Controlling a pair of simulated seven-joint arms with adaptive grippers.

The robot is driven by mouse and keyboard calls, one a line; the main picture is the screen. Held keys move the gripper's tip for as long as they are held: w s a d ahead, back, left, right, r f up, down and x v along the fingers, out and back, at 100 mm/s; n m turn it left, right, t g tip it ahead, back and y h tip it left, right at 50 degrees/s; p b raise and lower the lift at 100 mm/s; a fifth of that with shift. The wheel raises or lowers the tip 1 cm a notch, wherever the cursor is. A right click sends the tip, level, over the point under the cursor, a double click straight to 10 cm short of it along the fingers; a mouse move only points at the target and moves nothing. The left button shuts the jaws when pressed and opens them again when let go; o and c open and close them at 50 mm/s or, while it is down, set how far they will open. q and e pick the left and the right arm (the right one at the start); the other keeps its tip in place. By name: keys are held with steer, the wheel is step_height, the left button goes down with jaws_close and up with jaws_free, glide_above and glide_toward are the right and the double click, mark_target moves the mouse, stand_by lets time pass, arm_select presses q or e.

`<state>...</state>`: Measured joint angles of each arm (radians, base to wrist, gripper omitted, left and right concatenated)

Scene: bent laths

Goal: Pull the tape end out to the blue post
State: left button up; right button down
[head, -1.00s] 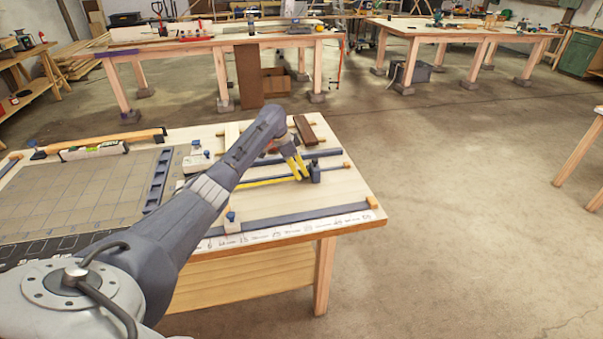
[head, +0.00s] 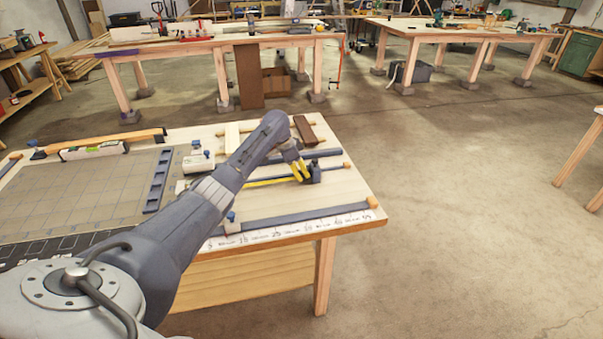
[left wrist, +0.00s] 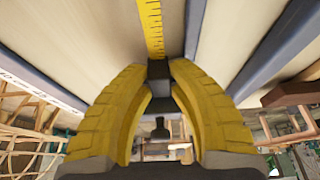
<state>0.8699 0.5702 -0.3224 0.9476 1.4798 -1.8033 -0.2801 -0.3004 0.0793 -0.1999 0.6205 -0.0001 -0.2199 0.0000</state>
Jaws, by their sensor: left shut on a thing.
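The yellow tape (head: 262,181) lies stretched along the bench top and runs from behind my arm to my left gripper (head: 300,172). In the left wrist view, the tape (left wrist: 152,25) comes down to a dark end piece (left wrist: 159,71) between the yellow fingertips. My left gripper (left wrist: 159,82) is shut on this tape end. The dark blue post (head: 315,173) stands just right of the fingertips in the head view; I cannot tell whether they touch. The tape's other end is hidden behind my arm. My right gripper is not in view.
Dark laths lie along the bench behind the tape (head: 322,154) and in front of it (head: 300,215), beside a printed scale. A brown block (head: 305,130) lies at the back.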

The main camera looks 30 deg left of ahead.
arm_select(q)
jaws_close()
steer(key=shift+w+d, duration=0.1)
steer(key=shift+d, duration=0.05)
steer(key=o, duration=0.8)
jaws_free()
steer(key=v, duration=1.2)
